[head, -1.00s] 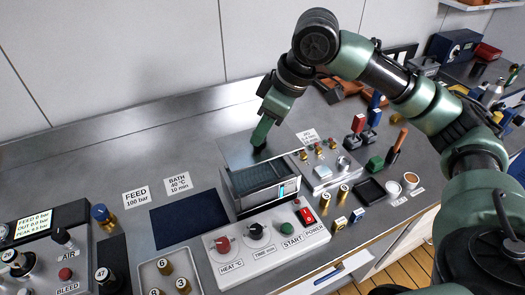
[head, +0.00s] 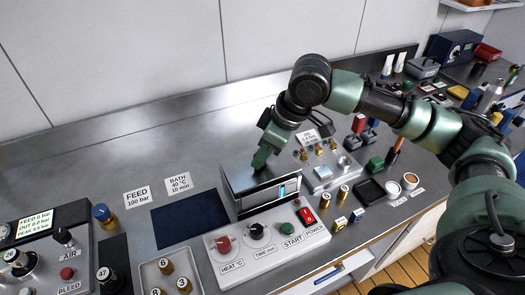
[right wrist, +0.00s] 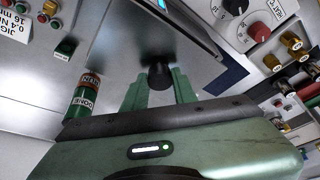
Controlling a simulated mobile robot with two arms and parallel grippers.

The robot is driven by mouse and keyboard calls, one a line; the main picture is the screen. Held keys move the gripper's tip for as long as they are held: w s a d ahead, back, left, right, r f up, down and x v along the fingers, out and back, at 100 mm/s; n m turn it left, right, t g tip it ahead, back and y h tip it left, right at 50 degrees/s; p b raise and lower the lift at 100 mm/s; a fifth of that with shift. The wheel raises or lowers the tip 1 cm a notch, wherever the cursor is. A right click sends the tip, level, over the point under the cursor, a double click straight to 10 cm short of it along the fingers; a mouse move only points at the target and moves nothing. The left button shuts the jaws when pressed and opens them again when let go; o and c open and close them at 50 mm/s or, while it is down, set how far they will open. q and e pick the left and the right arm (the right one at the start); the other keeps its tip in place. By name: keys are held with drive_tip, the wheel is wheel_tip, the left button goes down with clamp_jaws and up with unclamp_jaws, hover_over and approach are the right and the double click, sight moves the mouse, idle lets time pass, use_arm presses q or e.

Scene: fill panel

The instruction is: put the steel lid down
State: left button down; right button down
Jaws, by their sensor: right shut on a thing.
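The steel lid (head: 238,174) lies flat over the top of the bath (head: 262,200), a box with a lit blue display on its front. My right gripper (head: 261,160) is above the lid, shut on its black knob. In the right wrist view the fingers (right wrist: 160,88) close on either side of the knob, with the grey lid (right wrist: 125,50) beyond it. I cannot tell whether the lid is fully seated on the rim. My left gripper is not in view.
The control box (head: 265,243) with knobs and switches stands in front of the bath. A dark blue mat (head: 185,219) lies to its left. A unit with brass fittings (head: 322,170) is close on the right. A green labelled cylinder (right wrist: 82,98) shows in the right wrist view.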

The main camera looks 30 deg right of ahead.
drive_tip(key=shift+f, duration=0.35)
drive_tip(key=c, duration=1.1)
unclamp_jaws()
drive_tip(key=shift+r, duration=0.25)
drive_tip(key=v, duration=1.2)
drive_tip(key=shift+r+b, duration=0.3)
drive_tip(key=shift+r, duration=0.05)
